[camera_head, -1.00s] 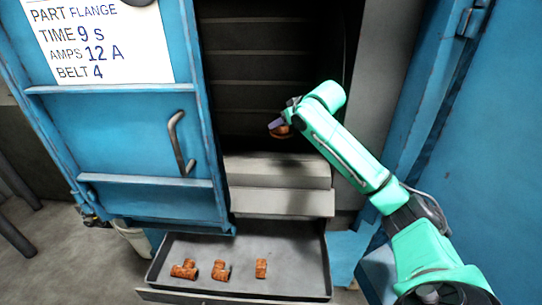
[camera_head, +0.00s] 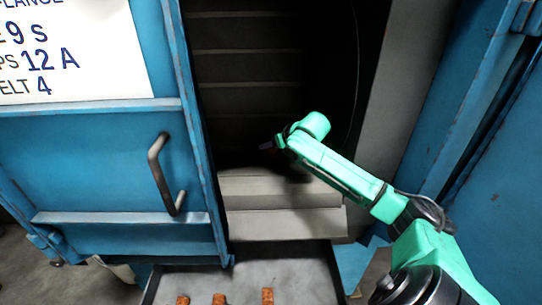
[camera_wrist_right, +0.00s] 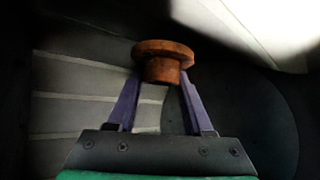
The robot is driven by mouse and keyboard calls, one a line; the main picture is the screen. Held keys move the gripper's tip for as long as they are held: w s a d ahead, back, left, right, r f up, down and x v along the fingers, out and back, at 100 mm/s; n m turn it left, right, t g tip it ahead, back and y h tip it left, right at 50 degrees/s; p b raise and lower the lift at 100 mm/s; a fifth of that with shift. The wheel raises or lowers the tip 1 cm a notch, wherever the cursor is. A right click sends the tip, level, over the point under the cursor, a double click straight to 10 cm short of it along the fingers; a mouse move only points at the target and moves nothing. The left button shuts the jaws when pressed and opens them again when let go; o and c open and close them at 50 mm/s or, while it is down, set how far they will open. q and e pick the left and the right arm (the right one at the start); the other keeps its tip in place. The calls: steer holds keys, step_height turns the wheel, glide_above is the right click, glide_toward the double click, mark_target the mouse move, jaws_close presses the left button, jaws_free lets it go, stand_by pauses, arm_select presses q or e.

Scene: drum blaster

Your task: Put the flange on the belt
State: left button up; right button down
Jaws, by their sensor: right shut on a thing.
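A rusty orange-brown flange (camera_wrist_right: 163,60) is held between the two purple fingers of my right gripper (camera_wrist_right: 160,88) in the right wrist view. In the head view my right gripper (camera_head: 268,146) reaches into the dark opening of the blue machine, and the flange is hard to make out there. The belt (camera_head: 250,85) is the dark slatted surface inside the machine, with light ribs across it. It also shows in the right wrist view (camera_wrist_right: 75,92), behind the gripper. The flange appears held above it, apart. My left gripper is not in view.
The blue door (camera_head: 100,165) with a handle (camera_head: 160,175) stands open at left, bearing a white sign (camera_head: 70,60). A grey sill (camera_head: 280,190) lies below the opening. A tray (camera_head: 245,280) with several rusty parts sits at the bottom. The machine's frame (camera_head: 480,150) is at right.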

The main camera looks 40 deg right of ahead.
mark_target(275, 154)
steer(key=shift+f, duration=0.7)
steer(key=shift+s+a+f, duration=0.1)
steer(key=shift+s+f, duration=0.05)
steer(key=shift+f, duration=0.45)
steer(key=shift+s+f, duration=0.1)
steer(key=shift+f, duration=0.65)
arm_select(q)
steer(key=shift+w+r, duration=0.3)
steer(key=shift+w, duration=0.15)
arm_select(e)
steer(key=shift+f, duration=0.35)
steer(key=shift+f, duration=0.2)
steer(key=shift+c, duration=1.5)
jaws_free()
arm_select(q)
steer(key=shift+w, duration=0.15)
arm_select(e)
steer(key=shift+r, duration=0.1)
